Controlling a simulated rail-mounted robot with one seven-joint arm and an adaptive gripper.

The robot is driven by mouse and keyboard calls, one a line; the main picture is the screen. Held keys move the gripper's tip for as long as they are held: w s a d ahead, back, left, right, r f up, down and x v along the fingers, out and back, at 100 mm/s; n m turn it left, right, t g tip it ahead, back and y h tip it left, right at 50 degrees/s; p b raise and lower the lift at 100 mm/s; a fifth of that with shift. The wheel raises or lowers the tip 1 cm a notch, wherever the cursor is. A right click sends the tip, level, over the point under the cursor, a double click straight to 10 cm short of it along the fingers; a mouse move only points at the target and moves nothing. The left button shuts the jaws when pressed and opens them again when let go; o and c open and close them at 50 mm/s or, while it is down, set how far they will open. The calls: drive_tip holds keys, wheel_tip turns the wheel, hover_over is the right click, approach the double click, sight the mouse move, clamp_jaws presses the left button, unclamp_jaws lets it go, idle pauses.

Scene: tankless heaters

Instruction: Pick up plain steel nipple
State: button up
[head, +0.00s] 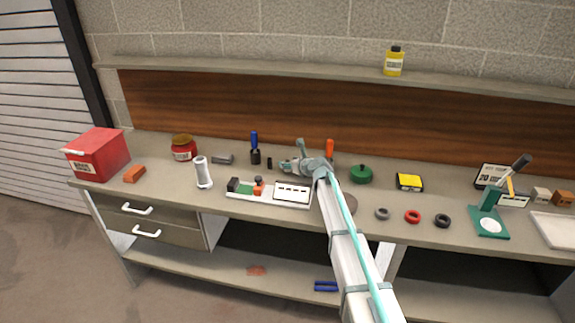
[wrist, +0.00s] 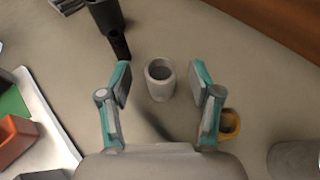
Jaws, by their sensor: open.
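In the wrist view a short plain grey hollow cylinder, looking like the plain steel nipple (wrist: 160,85), stands upright on the bench top, its round opening facing up. My gripper (wrist: 160,84) is open, with one teal-and-grey finger on each side of the nipple in the picture. Clear gaps show on both sides, and neither finger appears to touch it. In the head view my gripper (head: 288,165) is low over the middle of the bench, and I cannot make out the nipple apart from it there.
A black object (wrist: 118,43) stands just beyond the left finger. A yellow ring-shaped thing (wrist: 230,125) lies beside the right finger. A white tray (head: 262,201) with parts lies in front of my gripper. Another grey cylinder (head: 222,159) lies to the left. The wooden backboard (head: 200,108) rises behind.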

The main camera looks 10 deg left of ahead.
drive_tip(key=shift+x, duration=0.9)
clamp_jaws()
drive_tip(key=shift+r, duration=0.15)
